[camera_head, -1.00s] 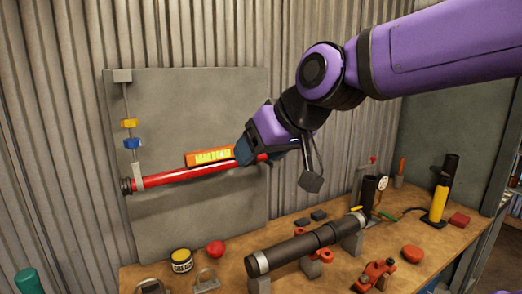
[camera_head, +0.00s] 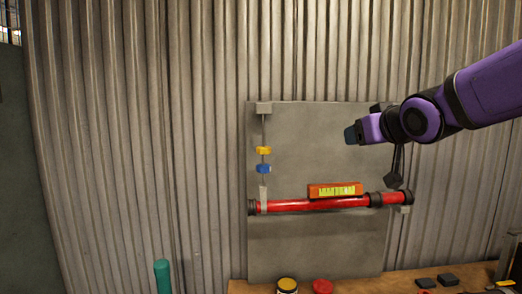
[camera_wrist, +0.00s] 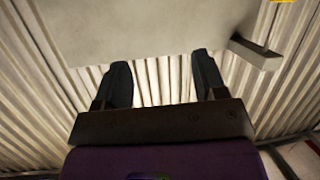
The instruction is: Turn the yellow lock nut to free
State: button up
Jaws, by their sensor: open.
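The yellow lock nut (camera_head: 263,150) sits on a thin upright rod (camera_head: 264,131) at the left of the grey board, just above a blue nut (camera_head: 263,169). My gripper (camera_head: 350,135) is in the air in front of the board, right of the nut and slightly higher in the picture, apart from it. In the wrist view my gripper (camera_wrist: 163,82) is open, with nothing between its two dark fingers. A red pipe (camera_head: 290,206) runs across the lower board, its left part at a pale hanger (camera_head: 263,198) below the rod.
An orange level (camera_head: 335,190) rests on the pipe. A bracket (camera_head: 264,108) holds the rod's top. Below, the bench (camera_head: 400,283) carries a yellow-topped can (camera_head: 287,286) and a red round object (camera_head: 322,286). The space between gripper and nut looks clear.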

aim_at(258, 147)
jog(key=w+a+r+n+y, duration=0.2)
jog(key=w+a+n+y, duration=0.5)
jog(key=w, duration=0.3)
jog(key=a+f+n+g+y, duration=0.65)
jog(key=g+y, duration=0.25)
jog(key=g, duration=0.3)
jog(key=a, duration=0.3)
jog(key=w+a, duration=0.1)
jog(key=a, duration=0.2)
jog(key=w+a, duration=0.1)
jog(key=a, duration=0.2)
jog(key=shift+a+f, duration=0.3)
jog(key=shift+f, duration=0.1)
jog(key=shift+c, duration=0.5)
jog(key=c, duration=0.8)
jog(key=shift+s+n+g, duration=0.2)
jog(key=shift+n+g, duration=1.45)
jog(key=shift+g, duration=0.65)
